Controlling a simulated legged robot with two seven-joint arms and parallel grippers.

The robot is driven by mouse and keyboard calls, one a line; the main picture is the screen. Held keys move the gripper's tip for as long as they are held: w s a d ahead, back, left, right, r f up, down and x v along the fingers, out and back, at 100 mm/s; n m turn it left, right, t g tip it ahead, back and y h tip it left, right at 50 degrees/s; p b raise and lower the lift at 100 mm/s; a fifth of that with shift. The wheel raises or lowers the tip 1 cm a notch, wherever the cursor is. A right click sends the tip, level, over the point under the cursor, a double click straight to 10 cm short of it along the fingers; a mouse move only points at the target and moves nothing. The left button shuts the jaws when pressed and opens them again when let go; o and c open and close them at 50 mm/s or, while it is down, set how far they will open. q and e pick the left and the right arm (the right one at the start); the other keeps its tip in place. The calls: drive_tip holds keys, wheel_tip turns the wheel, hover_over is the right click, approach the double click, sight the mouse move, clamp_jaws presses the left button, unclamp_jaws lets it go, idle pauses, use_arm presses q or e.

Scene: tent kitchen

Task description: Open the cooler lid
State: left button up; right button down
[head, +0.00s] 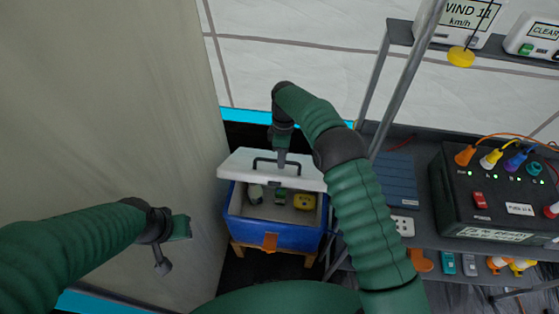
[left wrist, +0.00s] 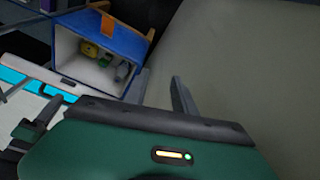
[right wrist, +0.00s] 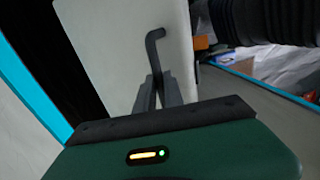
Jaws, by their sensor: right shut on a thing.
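The cooler is a blue box (head: 270,232) with a white interior and an orange front latch (head: 269,242). Its white lid (head: 236,163) is raised at the back and tilted, leaving the inside in view. My right gripper (head: 281,160) is shut on the lid's black handle (head: 258,165); the handle also shows between the fingers in the right wrist view (right wrist: 154,50). My left gripper (head: 165,260) hangs apart from the cooler, to its left. Only one finger shows clearly there. The open box also appears in the left wrist view (left wrist: 125,47).
A yellow item (head: 304,202) and other small items lie inside the cooler. The cooler stands on a wooden support (head: 240,250). A metal shelf (head: 425,225) with a black power box (head: 490,190) is close on the right. The tent wall (head: 110,100) is on the left.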

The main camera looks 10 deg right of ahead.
use_arm(q)
drive_tip(key=shift+w+d+f+n, duration=0.2)
drive_tip(key=shift+d+n, duration=0.05)
drive_tip(key=shift+n, duration=0.15)
drive_tip(key=shift+c, duration=1.1)
use_arm(e)
drive_tip(key=shift+w+d+f, duration=0.1)
drive_tip(key=shift+d+f, duration=0.1)
drive_tip(key=shift+d, duration=0.1)
use_arm(q)
drive_tip(key=w+d+f+n, duration=0.1)
drive_tip(key=w+d+n, duration=0.1)
drive_tip(key=n, duration=0.1)
drive_tip(key=w+d+f+n+t+h, duration=0.1)
drive_tip(key=d+n, duration=0.2)
drive_tip(key=n, duration=0.1)
drive_tip(key=w+d+f+n, duration=0.2)
drive_tip(key=n, duration=0.2)
drive_tip(key=shift+w+d+t+h, duration=0.2)
drive_tip(key=shift+w+t+h, duration=0.1)
clamp_jaws()
use_arm(e)
drive_tip(key=shift+w+f, duration=0.1)
use_arm(q)
drive_tip(key=w+d+f+n+t, duration=0.1)
drive_tip(key=w+d+f+n, duration=0.9)
drive_tip(key=n, duration=1)
drive_tip(key=shift+w+d+n+t, duration=0.3)
drive_tip(key=shift+w+t, duration=0.1)
drive_tip(key=shift+w, duration=0.45)
